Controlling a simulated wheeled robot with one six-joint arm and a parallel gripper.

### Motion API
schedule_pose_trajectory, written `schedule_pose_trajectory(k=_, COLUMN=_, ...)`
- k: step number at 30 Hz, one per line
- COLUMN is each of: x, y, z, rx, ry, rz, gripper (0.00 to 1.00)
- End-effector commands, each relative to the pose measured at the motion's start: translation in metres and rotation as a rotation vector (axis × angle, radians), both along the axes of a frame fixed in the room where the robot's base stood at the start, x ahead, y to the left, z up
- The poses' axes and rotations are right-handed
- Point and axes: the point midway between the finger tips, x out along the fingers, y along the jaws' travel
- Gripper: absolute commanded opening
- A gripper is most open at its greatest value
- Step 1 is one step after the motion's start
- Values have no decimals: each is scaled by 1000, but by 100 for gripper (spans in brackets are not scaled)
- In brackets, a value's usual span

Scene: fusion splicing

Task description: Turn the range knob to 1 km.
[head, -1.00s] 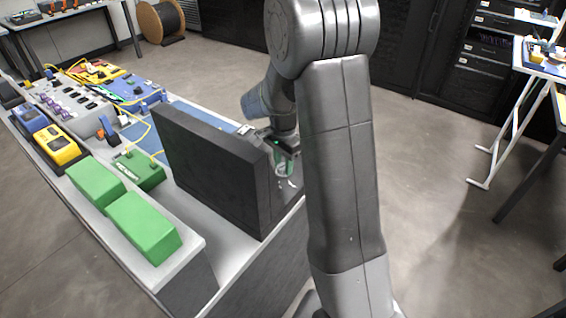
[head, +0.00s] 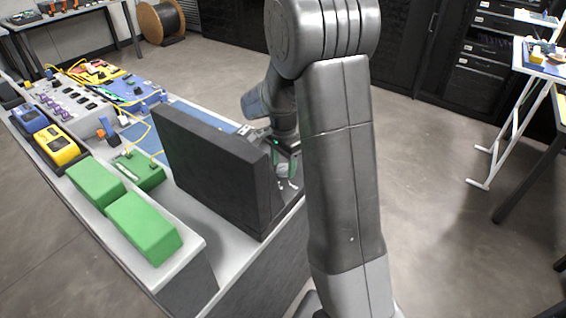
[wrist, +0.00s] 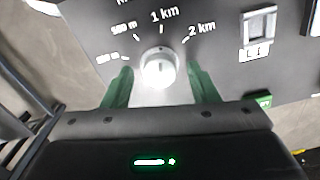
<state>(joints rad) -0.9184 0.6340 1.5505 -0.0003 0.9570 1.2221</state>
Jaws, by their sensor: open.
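The range knob (wrist: 158,67) is a round, pale knob on a dark grey panel (wrist: 100,30) in the wrist view. Printed labels fan around its top, with two partly blurred ones at left, 1 km (wrist: 165,15) above and 2 km (wrist: 202,28) at upper right. I cannot tell surely which label the knob points at. My gripper (wrist: 158,78) has its green fingers apart, one on each side of the knob, with visible gaps. In the head view my gripper (head: 287,158) is beside the black upright box (head: 215,170); the knob is hidden there.
Green blocks (head: 142,228), yellow and blue devices (head: 58,147) and a grey unit with cables stand on the bench left of the box. My arm covers the centre of the head view.

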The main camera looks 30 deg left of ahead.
Motion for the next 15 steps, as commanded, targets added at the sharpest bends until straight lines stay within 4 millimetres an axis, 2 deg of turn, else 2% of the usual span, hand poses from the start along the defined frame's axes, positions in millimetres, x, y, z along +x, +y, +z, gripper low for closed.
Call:
schedule_pose_trajectory(k=5, x=1, y=1, z=20, rx=4, ry=-3, rz=0, gripper=54)
schedule_pose_trajectory(k=15, x=1, y=1, z=97, rx=5, ry=-4, rz=0, gripper=54)
